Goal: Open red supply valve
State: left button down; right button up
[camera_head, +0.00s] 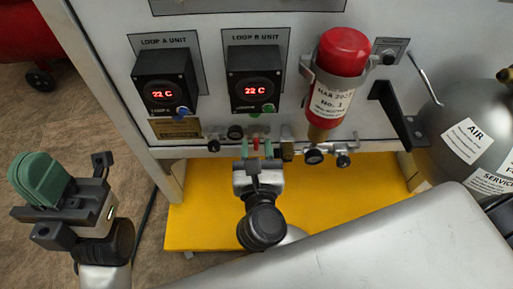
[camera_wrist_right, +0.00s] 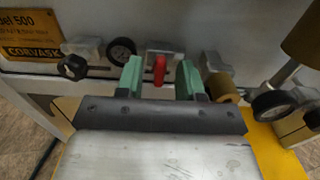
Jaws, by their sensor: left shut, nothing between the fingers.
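The red supply valve's lever (camera_wrist_right: 159,69) hangs from a grey fitting low on the panel. In the head view the red lever (camera_head: 256,143) shows small beneath the Loop B unit. My right gripper (camera_head: 256,149) is at the lever. In the right wrist view its green fingers (camera_wrist_right: 159,77) stand apart, one on each side of the lever, with a gap on both sides. The lever's depth between the fingers is hard to judge. My left gripper (camera_head: 40,178) is shut and empty, away from the panel at the left.
Black knobs flank the red lever, one at left (camera_wrist_right: 121,50) and one at lower right (camera_wrist_right: 273,104). A red cylinder (camera_head: 343,52) is clamped on the panel at right. A yellow shelf (camera_head: 340,195) lies below. A grey AIR tank (camera_head: 465,115) stands at right.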

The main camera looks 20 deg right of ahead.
grip_shut()
